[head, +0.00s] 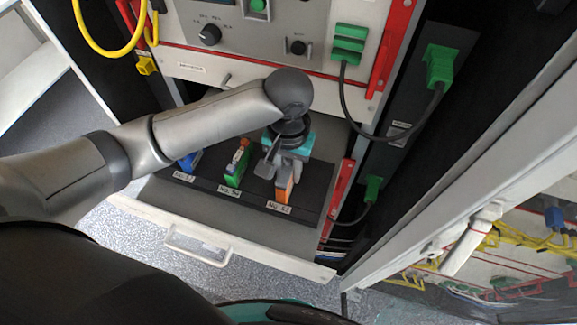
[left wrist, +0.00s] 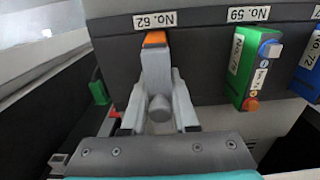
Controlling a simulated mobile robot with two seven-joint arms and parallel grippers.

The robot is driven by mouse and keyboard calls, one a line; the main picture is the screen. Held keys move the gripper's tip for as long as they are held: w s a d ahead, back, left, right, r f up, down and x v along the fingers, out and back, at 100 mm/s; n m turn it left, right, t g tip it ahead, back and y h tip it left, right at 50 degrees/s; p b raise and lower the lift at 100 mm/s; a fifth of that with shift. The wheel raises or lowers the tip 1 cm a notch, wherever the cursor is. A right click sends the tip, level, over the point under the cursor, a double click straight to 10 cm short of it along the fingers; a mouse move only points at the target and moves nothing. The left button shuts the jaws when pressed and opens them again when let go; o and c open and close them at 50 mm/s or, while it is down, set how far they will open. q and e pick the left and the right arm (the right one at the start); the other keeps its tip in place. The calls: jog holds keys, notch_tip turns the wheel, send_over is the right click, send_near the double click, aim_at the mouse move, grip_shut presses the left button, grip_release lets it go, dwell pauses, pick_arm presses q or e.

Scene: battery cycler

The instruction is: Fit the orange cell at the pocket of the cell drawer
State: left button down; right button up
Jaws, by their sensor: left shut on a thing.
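The orange cell (head: 284,190) is at the pocket with the "No. 62" label in the black insert of the pulled-out cell drawer (head: 150,195). My left gripper (head: 287,172) is shut on it from above. In the left wrist view, the orange end of the cell (left wrist: 154,39) shows just beyond the fingertips (left wrist: 156,62), beside the "No. 62" label. The fingers hide most of the cell and the pocket, so I cannot tell how deep it sits. My right gripper is not in view.
A green cell (head: 237,166) and a blue cell (head: 190,161) stand in neighbouring pockets. The drawer's front handle (head: 198,248) faces the floor. The cycler panel (head: 250,45) rises behind. A black cable (head: 350,115) and red rail (head: 341,188) are close on the right.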

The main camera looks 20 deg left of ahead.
pick_arm(q)
jog(key=shift+f, duration=0.4)
dwell(0.4)
jog(key=c, duration=0.6)
grip_release()
notch_tip(320, 180, up, 14)
jog(key=shift+r, duration=0.65)
jog(key=shift+s, duration=0.1)
